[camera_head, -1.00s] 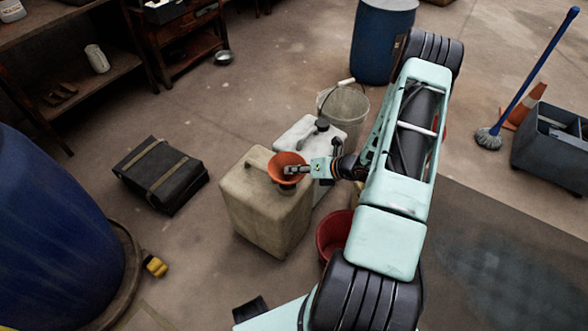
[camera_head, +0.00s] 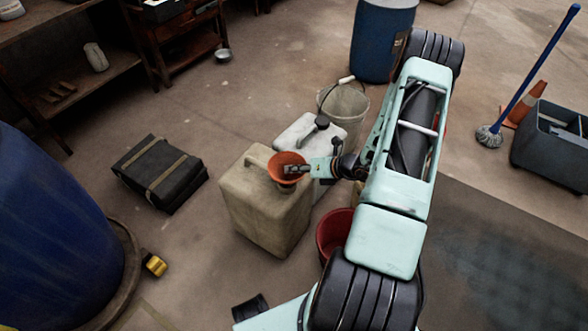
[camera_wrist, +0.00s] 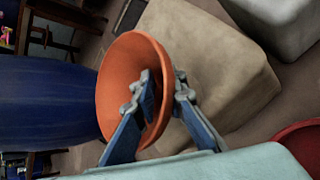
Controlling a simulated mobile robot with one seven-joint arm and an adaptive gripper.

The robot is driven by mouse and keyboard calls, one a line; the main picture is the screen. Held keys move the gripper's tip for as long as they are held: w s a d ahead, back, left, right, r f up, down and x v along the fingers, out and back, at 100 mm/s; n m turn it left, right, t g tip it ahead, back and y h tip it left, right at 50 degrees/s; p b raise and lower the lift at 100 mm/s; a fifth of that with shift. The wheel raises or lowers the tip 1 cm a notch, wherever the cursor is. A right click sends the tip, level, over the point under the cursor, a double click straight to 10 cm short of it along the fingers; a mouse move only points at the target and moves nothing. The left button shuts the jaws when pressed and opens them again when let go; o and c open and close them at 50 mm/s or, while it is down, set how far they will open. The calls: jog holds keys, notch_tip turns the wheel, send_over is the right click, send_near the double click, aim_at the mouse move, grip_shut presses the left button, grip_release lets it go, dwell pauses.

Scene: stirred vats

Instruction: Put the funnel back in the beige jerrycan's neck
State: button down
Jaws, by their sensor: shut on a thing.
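The orange funnel (camera_head: 287,166) is at the top of the beige jerrycan (camera_head: 266,209), over its neck end. My gripper (camera_head: 291,170) is shut on the funnel's rim wall, one finger inside the cone and one outside. In the wrist view the funnel (camera_wrist: 132,88) fills the middle, its mouth facing the camera, with my gripper (camera_wrist: 165,90) across its wall. The beige jerrycan (camera_wrist: 215,60) shows behind it. The funnel's spout and the jerrycan's neck opening are hidden, so I cannot tell how far the spout sits in the neck.
A white jerrycan (camera_head: 300,134) stands right behind the beige one, and a pale bucket (camera_head: 343,108) behind that. A red bucket (camera_head: 332,235) is close on the right. A black case (camera_head: 160,174) lies to the left, with a blue drum (camera_head: 50,230) nearer. Floor between is clear.

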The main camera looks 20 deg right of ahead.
jog(key=shift+f+b, duration=0.3)
jog(key=shift+f, duration=0.1)
jog(key=c, duration=1.9)
grip_release()
jog(key=v, duration=1.2)
jog(key=shift+r, duration=0.1)
